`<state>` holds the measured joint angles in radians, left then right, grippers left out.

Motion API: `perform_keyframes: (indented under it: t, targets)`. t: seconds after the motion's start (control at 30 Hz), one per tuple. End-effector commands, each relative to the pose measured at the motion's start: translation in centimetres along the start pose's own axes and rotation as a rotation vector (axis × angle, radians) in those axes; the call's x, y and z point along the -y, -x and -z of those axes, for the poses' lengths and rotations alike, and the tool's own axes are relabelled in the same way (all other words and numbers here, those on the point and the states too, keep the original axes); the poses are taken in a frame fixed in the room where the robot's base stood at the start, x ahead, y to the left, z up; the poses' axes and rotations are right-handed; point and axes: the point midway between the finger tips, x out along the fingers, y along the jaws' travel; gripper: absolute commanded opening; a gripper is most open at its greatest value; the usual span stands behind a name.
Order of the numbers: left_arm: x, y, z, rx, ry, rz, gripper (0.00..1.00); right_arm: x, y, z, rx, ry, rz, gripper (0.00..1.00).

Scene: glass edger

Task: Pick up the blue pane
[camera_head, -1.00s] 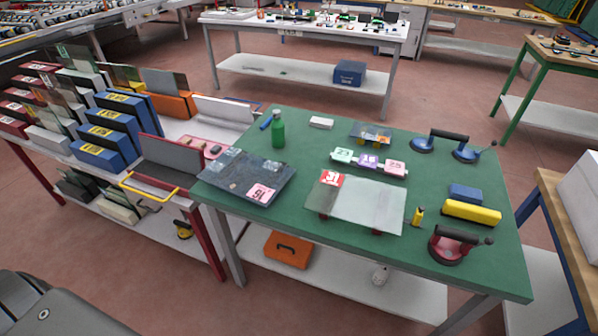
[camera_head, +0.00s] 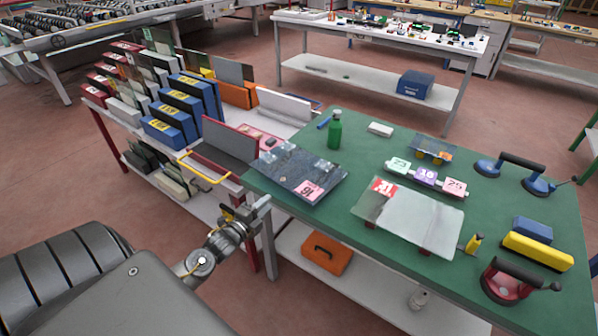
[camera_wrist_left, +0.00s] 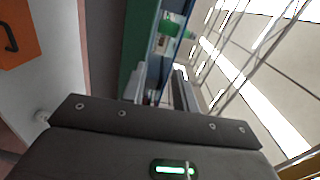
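No pane in view is plainly blue. A dark blue-grey speckled pane (camera_head: 292,172) with a pink number label lies flat at the left end of the green table, its edge over the table's side. A small bluish-grey pane (camera_head: 432,147) lies on yellow supports farther back. A pale clear pane (camera_head: 425,214) with a red label lies on the table nearer the front. My left gripper (camera_head: 257,208) is beside the table's left corner, below and left of the speckled pane, apart from it. In the left wrist view its fingers (camera_wrist_left: 162,92) stand apart, empty. My right gripper is out of view.
The green table (camera_head: 374,256) also holds a green bottle (camera_head: 334,132), number tags (camera_head: 427,177), suction lifters (camera_head: 511,280) and a yellow block (camera_head: 537,250). A rack with blue slots (camera_head: 183,113) stands at left. An orange case (camera_head: 327,252) is on the lower shelf.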

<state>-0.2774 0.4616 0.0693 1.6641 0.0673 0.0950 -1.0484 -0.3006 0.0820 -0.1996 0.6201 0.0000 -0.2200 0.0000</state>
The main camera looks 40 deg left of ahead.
Motion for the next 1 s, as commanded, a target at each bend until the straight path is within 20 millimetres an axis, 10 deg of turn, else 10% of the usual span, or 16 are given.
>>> perform_keyframes:
  t: [1.0]
  targets:
    - [2.9, -8.4, 0.9, -0.016, -0.046, 0.049, 0.29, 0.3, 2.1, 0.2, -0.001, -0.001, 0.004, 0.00]
